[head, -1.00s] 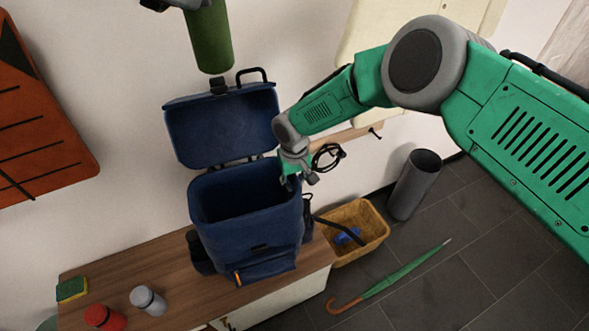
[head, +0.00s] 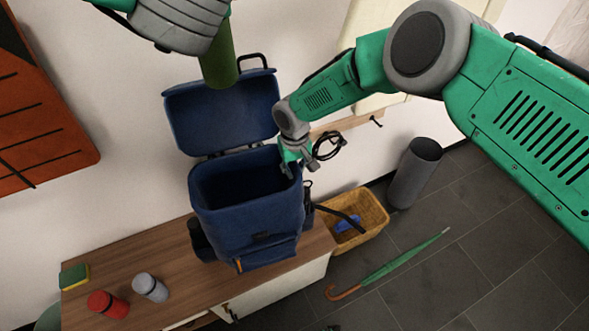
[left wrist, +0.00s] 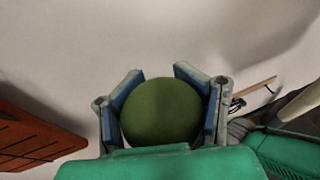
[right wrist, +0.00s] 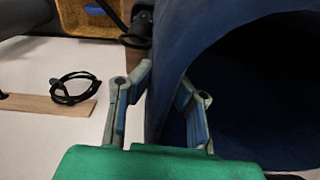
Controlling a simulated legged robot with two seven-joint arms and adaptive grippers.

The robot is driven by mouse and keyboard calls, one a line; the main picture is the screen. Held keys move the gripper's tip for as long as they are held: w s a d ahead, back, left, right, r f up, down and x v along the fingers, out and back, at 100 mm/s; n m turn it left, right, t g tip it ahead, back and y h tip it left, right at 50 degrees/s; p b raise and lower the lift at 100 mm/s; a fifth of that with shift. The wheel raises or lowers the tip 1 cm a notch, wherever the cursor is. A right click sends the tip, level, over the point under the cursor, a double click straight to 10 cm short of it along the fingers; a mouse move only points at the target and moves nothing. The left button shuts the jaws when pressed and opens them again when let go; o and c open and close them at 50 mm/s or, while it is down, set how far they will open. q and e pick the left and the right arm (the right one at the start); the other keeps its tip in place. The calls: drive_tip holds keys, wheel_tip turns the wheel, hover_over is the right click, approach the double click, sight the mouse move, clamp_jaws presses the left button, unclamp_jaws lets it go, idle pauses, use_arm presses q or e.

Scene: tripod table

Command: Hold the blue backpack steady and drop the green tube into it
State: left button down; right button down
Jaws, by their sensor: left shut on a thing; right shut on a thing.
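The blue backpack (head: 245,215) stands upright on the wooden bench with its lid open and leaning back toward the wall. My right gripper (head: 293,165) is shut on the right rim of its opening. In the right wrist view the fingers (right wrist: 162,105) sit either side of the backpack's wall (right wrist: 215,50). The green tube (head: 219,62) hangs upright above the open lid, its lower end in front of the lid. My left gripper is shut on the tube; in the left wrist view its fingers (left wrist: 160,95) flank the tube's round end (left wrist: 160,112). In the head view my left wrist hides the tube's upper part.
A yellow basket (head: 365,238), a grey bin (head: 415,172) and a green umbrella (head: 390,265) are on the floor at right.

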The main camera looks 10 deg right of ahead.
sight(213, 48)
use_arm(q)
drive_tip(key=shift+f, duration=3.75)
drive_tip(key=c, duration=0.6)
unclamp_jaws()
drive_tip(key=v, duration=1.1)
drive_tip(key=shift+s+r, duration=0.1)
drive_tip(key=shift+s, duration=0.3)
use_arm(e)
drive_tip(key=c, duration=1.5)
unclamp_jaws()
drive_tip(key=shift+a, duration=0.1)
